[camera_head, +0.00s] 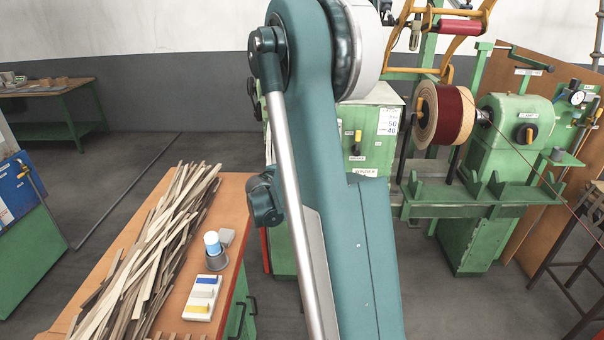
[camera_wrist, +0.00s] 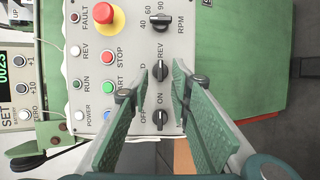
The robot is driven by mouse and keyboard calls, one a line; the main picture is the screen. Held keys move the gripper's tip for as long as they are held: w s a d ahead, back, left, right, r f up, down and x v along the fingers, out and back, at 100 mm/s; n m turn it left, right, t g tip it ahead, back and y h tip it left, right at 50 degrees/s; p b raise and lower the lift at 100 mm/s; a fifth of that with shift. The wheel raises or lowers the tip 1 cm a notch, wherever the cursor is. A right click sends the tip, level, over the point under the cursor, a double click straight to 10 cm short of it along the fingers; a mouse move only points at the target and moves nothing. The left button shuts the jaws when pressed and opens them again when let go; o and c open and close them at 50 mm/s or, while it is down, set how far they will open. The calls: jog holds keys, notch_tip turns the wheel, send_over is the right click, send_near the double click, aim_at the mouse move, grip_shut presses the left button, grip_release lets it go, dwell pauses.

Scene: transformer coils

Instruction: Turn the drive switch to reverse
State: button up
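In the wrist view a grey control panel (camera_wrist: 118,60) appears turned sideways. The drive switch (camera_wrist: 160,70) is the middle black knob, with "REV" printed beside it and the other label partly covered, only a "D" showing. My gripper (camera_wrist: 161,74) is open, with one green finger on each side of this knob. I cannot tell whether the fingers touch it. The off/on knob (camera_wrist: 160,118) lies between the fingers further back. In the head view my arm blocks the middle, and neither the gripper nor the switch can be made out.
The RPM knob (camera_wrist: 160,22) and a red emergency button on yellow (camera_wrist: 103,14) sit on the same panel, beside several lamps and buttons. In the head view, an orange-topped bench (camera_head: 235,190) with wooden strips (camera_head: 150,250) stands left; a coil winder (camera_head: 450,115) stands right.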

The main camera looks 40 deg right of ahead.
jog(key=shift+v, duration=2.85)
jog(key=shift+a, duration=0.15)
jog(key=s+a+r+m+t+y, duration=0.1)
jog(key=s+a+r+y, duration=0.3)
jog(key=a, duration=0.6)
jog(key=s+a+r+m+y, duration=0.1)
jog(key=s+a+r+m, duration=0.3)
jog(key=a, duration=0.6)
jog(key=s+a+f+t+y, duration=0.1)
jog(key=s+a+y, duration=0.6)
jog(key=s+a, duration=1.4)
jog(key=a+f, duration=0.1)
jog(key=a, duration=0.2)
jog(key=shift+s+a+m+y, duration=0.4)
